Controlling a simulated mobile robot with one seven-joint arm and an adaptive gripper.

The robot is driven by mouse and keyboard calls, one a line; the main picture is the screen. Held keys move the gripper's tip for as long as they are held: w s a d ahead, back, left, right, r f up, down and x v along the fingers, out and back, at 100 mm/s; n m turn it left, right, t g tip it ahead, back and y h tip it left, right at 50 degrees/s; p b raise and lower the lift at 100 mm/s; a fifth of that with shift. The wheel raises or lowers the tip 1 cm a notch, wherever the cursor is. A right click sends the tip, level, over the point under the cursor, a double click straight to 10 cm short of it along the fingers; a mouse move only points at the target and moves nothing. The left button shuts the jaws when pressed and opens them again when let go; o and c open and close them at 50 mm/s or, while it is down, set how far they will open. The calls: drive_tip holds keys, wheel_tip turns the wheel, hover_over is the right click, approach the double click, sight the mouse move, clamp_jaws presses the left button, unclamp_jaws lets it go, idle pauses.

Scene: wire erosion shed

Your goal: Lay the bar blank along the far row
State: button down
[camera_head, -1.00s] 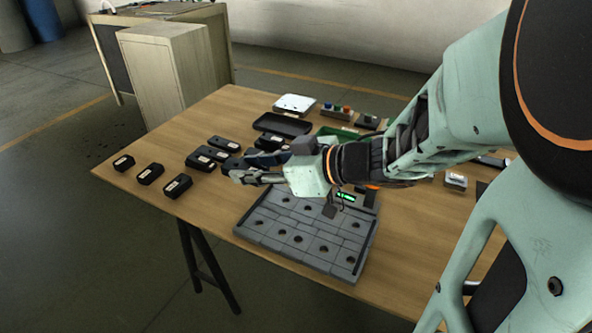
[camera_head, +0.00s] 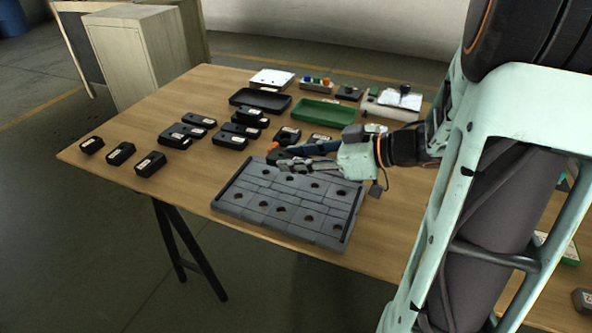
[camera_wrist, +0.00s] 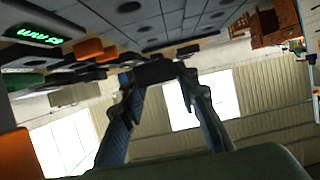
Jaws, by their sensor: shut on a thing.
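My gripper (camera_head: 284,162) reaches in from the right, above the far edge of the grey fixture plate (camera_head: 228,208). The plate has rows of round holes and dark raised edges. In the wrist view my gripper (camera_wrist: 157,76) is shut on a dark block, which I take to be the bar blank (camera_wrist: 155,70), held between the fingertips. In the head view the fingers largely hide the held piece. The plate's holed surface also shows at the top of the wrist view (camera_wrist: 172,20). I cannot tell whether the held piece touches the plate.
Several black labelled blocks (camera_head: 180,137) stand behind and left of the plate, with others (camera_head: 120,153) near the left table edge. A black tray (camera_head: 260,100) and a green tray (camera_head: 318,112) lie behind. A lit green display (camera_wrist: 32,36) shows in the wrist view.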

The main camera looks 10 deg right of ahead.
sight(298, 181)
drive_tip(key=shift+d+f+b, duration=0.2)
drive_tip(key=shift+f+b, duration=0.5)
drive_tip(key=shift+f, duration=1)
drive_tip(key=shift+f, duration=0.2)
drive_tip(key=shift+f, duration=0.25)
drive_tip(key=c, duration=1.5)
unclamp_jaws()
drive_tip(key=shift+r, duration=0.1)
